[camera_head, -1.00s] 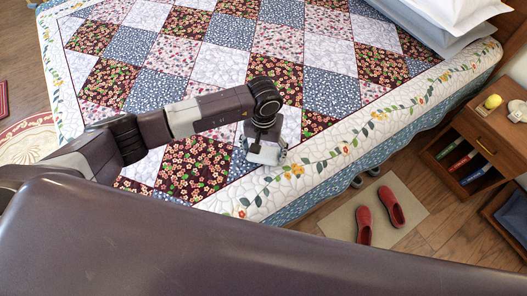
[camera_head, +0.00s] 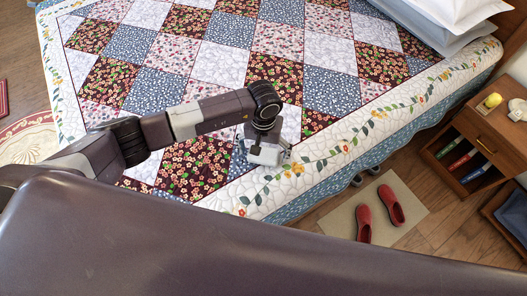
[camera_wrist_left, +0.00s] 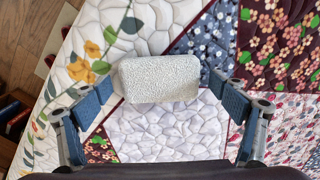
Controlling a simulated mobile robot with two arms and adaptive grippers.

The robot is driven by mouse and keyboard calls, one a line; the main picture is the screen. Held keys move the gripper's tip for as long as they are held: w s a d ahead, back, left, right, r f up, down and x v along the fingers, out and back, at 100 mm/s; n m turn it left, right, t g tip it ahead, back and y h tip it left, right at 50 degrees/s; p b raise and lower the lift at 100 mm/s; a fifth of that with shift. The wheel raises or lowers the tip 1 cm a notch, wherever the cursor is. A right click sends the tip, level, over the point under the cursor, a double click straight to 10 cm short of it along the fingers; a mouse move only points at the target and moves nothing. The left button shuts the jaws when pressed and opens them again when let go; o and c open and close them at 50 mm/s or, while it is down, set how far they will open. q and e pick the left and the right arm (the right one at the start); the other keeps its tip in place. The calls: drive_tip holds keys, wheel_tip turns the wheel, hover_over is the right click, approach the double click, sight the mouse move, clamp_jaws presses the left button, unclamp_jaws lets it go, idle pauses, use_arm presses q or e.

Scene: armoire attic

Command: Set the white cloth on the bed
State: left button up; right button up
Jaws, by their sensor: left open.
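The white cloth (camera_wrist_left: 160,78) is a small, rounded, textured white block resting on the quilted bed (camera_wrist_left: 165,135) in the left wrist view. In the head view the white cloth (camera_head: 264,156) shows just below my left gripper (camera_head: 266,142), near the bed's floral border. My left gripper (camera_wrist_left: 161,88) is open, with one finger on each side of the cloth. The fingers appear apart from it. The patchwork bed (camera_head: 330,60) fills the upper middle of the head view. My right gripper is not in view.
Pillows (camera_head: 440,25) lie at the bed's upper right. A wooden nightstand (camera_head: 480,140) stands on the right. Red slippers (camera_head: 391,205) lie on a beige mat (camera_head: 345,222) beside the bed. Most of the quilt is clear.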

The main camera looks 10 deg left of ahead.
sight(263, 154)
use_arm(q)
drive_tip(key=shift+r, duration=0.25)
wheel_tip(263, 154, up, 12)
drive_tip(key=b, duration=0.2)
drive_tip(key=shift+b, duration=0.35)
drive_tip(key=shift+s+f, duration=0.15)
drive_tip(key=shift+f, duration=0.05)
